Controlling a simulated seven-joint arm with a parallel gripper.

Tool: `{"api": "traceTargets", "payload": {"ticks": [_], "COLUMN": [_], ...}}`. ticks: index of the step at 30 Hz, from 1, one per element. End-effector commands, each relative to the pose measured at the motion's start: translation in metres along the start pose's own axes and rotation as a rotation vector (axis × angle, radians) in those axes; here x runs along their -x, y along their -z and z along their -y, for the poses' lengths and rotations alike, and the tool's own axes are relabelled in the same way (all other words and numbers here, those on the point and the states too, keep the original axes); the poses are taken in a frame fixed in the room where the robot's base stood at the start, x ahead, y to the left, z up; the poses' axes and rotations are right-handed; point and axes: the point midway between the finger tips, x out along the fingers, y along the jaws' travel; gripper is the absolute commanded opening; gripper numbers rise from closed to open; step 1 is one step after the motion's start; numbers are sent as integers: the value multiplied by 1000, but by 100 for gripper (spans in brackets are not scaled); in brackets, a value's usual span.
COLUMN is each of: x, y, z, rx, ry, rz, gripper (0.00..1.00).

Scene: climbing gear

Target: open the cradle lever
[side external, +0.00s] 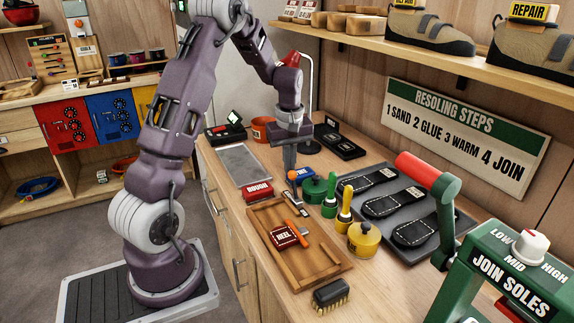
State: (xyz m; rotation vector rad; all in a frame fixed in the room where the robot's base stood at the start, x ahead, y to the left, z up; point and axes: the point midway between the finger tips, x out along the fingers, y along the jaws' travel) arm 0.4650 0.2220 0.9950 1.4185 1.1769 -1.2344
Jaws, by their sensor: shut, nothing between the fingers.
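The green press (515,285) marked "JOIN SOLES" stands at the front right, cut off by the picture's edge. A lever with a red grip (417,169) and a green arm rises on its left side, tilted up to the left. No part is labelled as a cradle, so I cannot tell for sure that this is the cradle lever.
Between my gripper and the press stand a green-handled tool (330,196), a yellow-handled tool (345,205), a yellow pot (364,239) and a dark tray (352,182) of soles. A wooden tray (330,270) holds the "HEEL" block (283,237). A shelf (400,38) overhangs behind.

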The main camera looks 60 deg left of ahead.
Motion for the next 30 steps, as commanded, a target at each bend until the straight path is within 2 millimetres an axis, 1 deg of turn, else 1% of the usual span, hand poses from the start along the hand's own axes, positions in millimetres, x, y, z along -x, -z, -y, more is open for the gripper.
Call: {"api": "traceTargets", "payload": {"ticks": [1,12,16,24,30], "x": [3,15,16,17,26], "y": [-6,-36,-44,-43,-42], "z": [-2,-6,-7,-7,-8], "rx": [-10,-28,-19,-18,-18], "ry": [6,56,55,54,54], "rz": [-38,-372,-364,-363,-362], "gripper": [0,0,0,0,0]}}
